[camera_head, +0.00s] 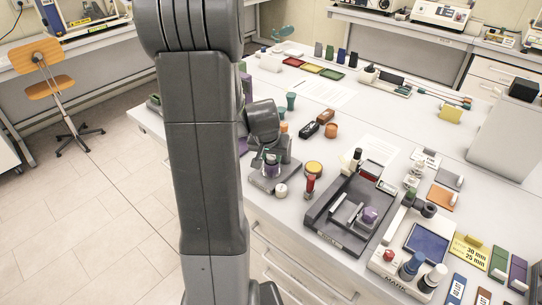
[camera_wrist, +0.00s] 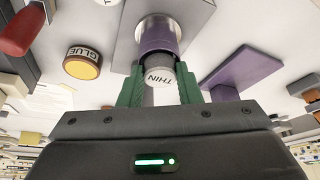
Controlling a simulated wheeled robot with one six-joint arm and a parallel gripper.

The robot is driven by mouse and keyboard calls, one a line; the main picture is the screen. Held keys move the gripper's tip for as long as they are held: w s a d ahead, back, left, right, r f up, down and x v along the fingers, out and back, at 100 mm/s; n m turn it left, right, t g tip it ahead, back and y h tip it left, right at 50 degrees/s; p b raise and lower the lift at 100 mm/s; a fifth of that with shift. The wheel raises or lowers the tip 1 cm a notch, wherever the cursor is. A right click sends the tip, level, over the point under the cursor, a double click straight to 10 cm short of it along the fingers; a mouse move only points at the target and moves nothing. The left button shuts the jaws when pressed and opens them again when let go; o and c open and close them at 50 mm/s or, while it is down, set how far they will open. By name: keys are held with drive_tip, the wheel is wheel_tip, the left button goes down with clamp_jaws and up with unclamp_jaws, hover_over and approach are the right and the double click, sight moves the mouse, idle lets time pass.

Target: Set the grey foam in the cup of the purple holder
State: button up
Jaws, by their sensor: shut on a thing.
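My gripper (camera_wrist: 160,88), with green fingers, is shut on a short pale grey piece (camera_wrist: 160,76) marked "THIN", which looks like the grey foam. In the wrist view the piece lines up with a purple cup-shaped holder (camera_wrist: 158,38) with a dark opening. The holder has a metal ring at its foot and stands on a grey plate (camera_wrist: 192,18). The piece overlaps the opening in the picture; I cannot tell whether it is inside or only in front of it. In the head view my arm and wrist partly hide the grey plate (camera_head: 265,184), and the foam is not clear.
A yellow glue jar (camera_head: 313,168), a red-topped item (camera_head: 310,184) and a small white-topped pot (camera_head: 281,191) stand close to the plate's right. A purple slab (camera_wrist: 243,70) lies on the other side. A dark tray (camera_head: 325,232) is farther right.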

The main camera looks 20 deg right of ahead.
drive_tip(key=shift+s+a+f+b, duration=0.1)
drive_tip(key=shift+s+f+b, duration=0.25)
drive_tip(key=shift+f, duration=0.15)
drive_tip(key=shift+s+a+f+b, duration=0.1)
drive_tip(key=shift+s+f+b, duration=0.1)
drive_tip(key=shift+f+b, duration=0.25)
drive_tip(key=o, duration=0.9)
drive_tip(key=shift+c, duration=0.2)
drive_tip(key=shift+w+r+p, duration=0.2)
drive_tip(key=shift+r+p, duration=0.55)
drive_tip(key=shift+p, duration=0.3)
drive_tip(key=shift+o, duration=0.4)
drive_tip(key=shift+r+b, duration=0.3)
drive_tip(key=shift+r, duration=0.1)
drive_tip(key=v, duration=1.1)
drive_tip(key=shift+w+b, duration=0.15)
drive_tip(key=shift+b, duration=0.3)
drive_tip(key=shift+r, duration=0.15)
